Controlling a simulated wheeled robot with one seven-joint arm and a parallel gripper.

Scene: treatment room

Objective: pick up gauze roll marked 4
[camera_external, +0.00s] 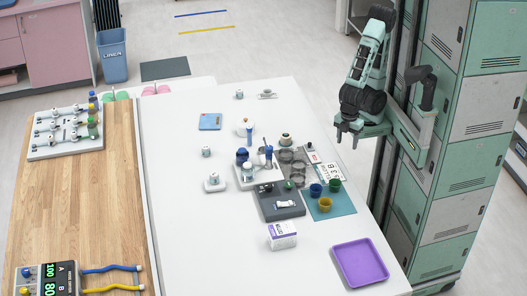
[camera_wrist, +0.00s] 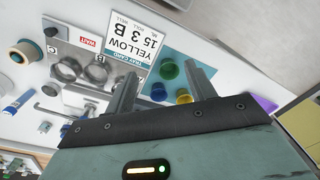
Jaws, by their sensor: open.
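Several small whitish roll-like pieces stand on the white table (camera_external: 185,240), among them one at the left (camera_external: 207,151) and one at the back (camera_external: 239,94). No number 4 is readable on any of them, so I cannot tell which is the gauze roll marked 4. A tan-rimmed roll-like piece (camera_wrist: 22,52) lies at the left of the wrist view. My gripper (camera_external: 347,138) is open and empty, raised near the table's right edge. In the wrist view its two fingers (camera_wrist: 162,88) are apart with nothing between them.
A teal mat (camera_external: 345,206) holds blue, green and yellow cups. Beside it are a dark grey tray (camera_external: 272,210), a grey ring holder (camera_wrist: 88,52) and a printed card (camera_wrist: 140,35). A purple tray (camera_external: 360,264) lies front right. Lockers (camera_external: 478,95) stand right. The table's front left is clear.

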